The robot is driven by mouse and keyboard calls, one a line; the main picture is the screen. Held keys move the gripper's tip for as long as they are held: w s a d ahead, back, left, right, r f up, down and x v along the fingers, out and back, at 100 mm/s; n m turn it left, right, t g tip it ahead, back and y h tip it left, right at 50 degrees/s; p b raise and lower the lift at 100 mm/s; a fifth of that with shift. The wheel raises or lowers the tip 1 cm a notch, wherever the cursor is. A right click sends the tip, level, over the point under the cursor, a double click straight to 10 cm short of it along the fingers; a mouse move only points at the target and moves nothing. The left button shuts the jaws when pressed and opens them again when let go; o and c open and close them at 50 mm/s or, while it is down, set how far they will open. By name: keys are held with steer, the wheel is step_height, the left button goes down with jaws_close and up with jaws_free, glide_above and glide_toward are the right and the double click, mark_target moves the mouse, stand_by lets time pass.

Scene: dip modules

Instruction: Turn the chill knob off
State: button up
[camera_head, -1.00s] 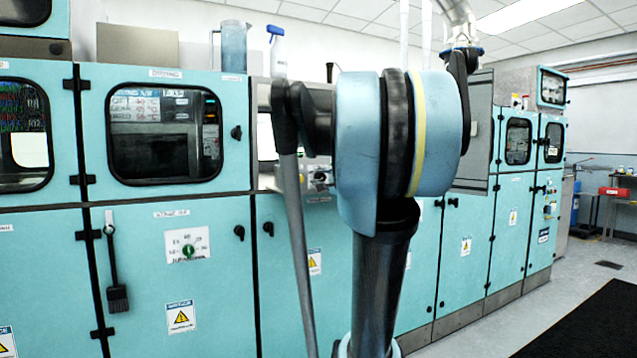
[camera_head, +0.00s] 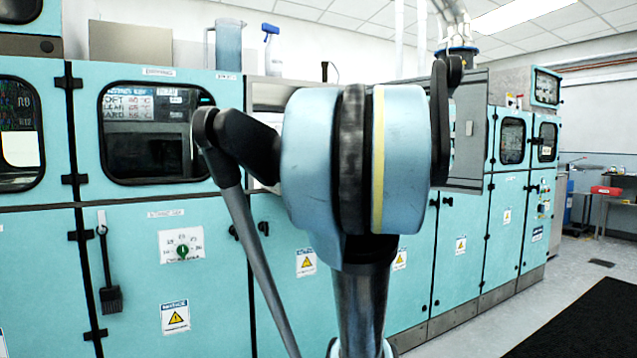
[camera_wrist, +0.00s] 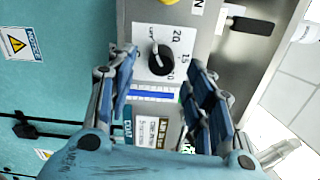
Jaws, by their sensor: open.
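In the wrist view a black knob (camera_wrist: 161,65) sits on a white dial plate (camera_wrist: 148,38) with numbers such as 20 and 15. I cannot read its name or tell its exact setting. My gripper (camera_wrist: 159,58) is open, with one blue finger on each side of the knob in the picture. The knob lies between and a little beyond the fingertips, and no touch is clear. In the head view my arm hides the gripper and this knob.
Another dial with a green knob (camera_head: 183,252) is on the teal cabinet front. A black handle (camera_wrist: 250,25) sticks out near the black knob. The floor (camera_head: 560,290) at right is clear beside a dark mat (camera_head: 580,325).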

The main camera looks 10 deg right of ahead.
steer(key=v, duration=0.7)
steer(key=shift+s, duration=0.35)
